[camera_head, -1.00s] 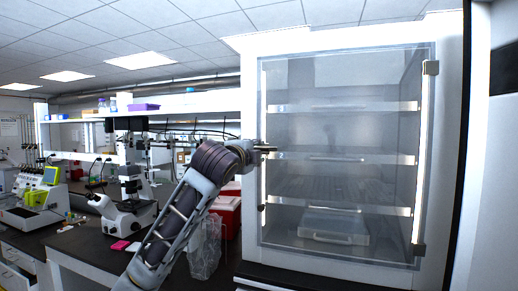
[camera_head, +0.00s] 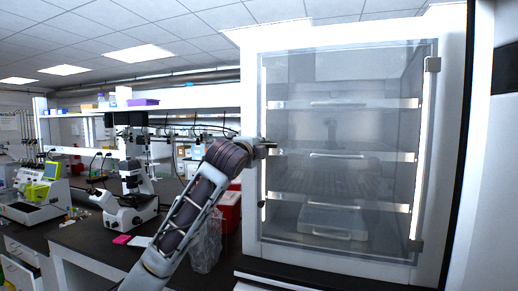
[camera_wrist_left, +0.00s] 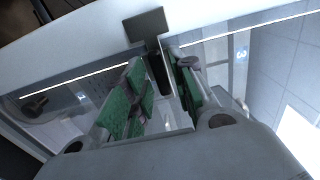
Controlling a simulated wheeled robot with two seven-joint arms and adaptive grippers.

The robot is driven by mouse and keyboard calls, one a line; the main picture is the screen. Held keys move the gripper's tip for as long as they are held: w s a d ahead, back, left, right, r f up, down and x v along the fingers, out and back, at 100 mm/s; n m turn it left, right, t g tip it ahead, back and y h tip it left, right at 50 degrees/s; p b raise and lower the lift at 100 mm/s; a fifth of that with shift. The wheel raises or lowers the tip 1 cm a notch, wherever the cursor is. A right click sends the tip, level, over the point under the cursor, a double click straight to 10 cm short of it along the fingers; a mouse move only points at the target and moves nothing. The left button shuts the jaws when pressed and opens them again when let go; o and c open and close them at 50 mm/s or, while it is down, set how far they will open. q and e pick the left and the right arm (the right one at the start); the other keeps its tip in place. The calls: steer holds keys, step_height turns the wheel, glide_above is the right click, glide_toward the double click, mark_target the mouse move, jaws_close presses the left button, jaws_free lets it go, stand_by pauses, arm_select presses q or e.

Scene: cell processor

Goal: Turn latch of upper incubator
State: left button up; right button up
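The upper incubator (camera_head: 450,130) is a white cabinet with a clear glass door (camera_head: 340,88), which looks shut. My left gripper (camera_head: 269,146) is at the door's left edge, about mid-height, mostly hidden behind its own wrist in the head view. In the left wrist view, its two green-padded fingers (camera_wrist_left: 165,95) stand apart. A dark T-shaped piece (camera_wrist_left: 150,25), apparently the latch, reaches down between them, close to the right finger. I cannot tell whether they touch. A small dark fitting (camera_head: 262,205) sits lower on the door's left edge. My right gripper is out of view.
Shelves and a clear lidded box (camera_head: 334,224) are behind the glass. A dark-topped bench with a microscope (camera_head: 130,212), a red box (camera_head: 229,212) and a clear bag (camera_head: 205,248) stand left of the cabinet. A dark ledge (camera_head: 300,276) runs below the door.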

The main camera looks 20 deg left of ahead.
arm_select(q)
jaws_close()
steer(key=shift+n, duration=0.4)
steer(key=n, duration=1.7)
stand_by(0.3)
